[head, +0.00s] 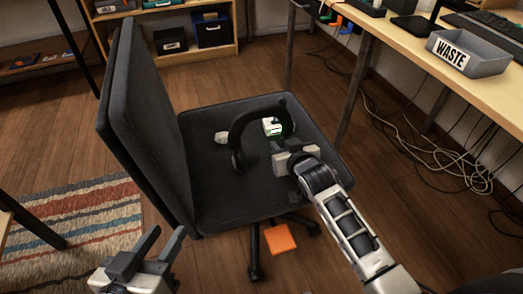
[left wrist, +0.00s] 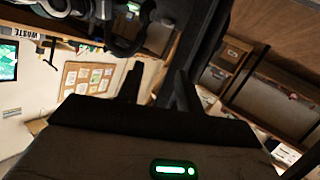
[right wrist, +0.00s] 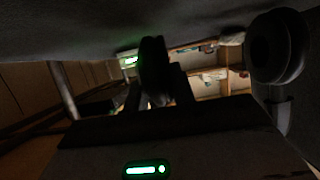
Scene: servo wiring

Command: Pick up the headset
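The black headset (head: 245,120) is over the grey chair's seat, band arched upward. Its left ear cup (head: 237,161) is low by the seat; this cup also shows at the right of the right wrist view (right wrist: 277,48). My right gripper (head: 284,146) is at the headset's right side. In the right wrist view a dark headset part (right wrist: 153,70) lies between its fingers; whether they press on it is unclear. The gripper hides the right cup in the head view. My left gripper (head: 158,245) is open and empty, left of and nearer than the chair.
The chair seat (head: 215,195) also bears a small pale object (head: 221,137) and a white-green item (head: 271,127). The chair's backrest (head: 150,115) rises at left. A desk with a WASTE bin (head: 468,54) is at right, loose cables (head: 430,150) below it. An orange piece (head: 280,239) is below the seat.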

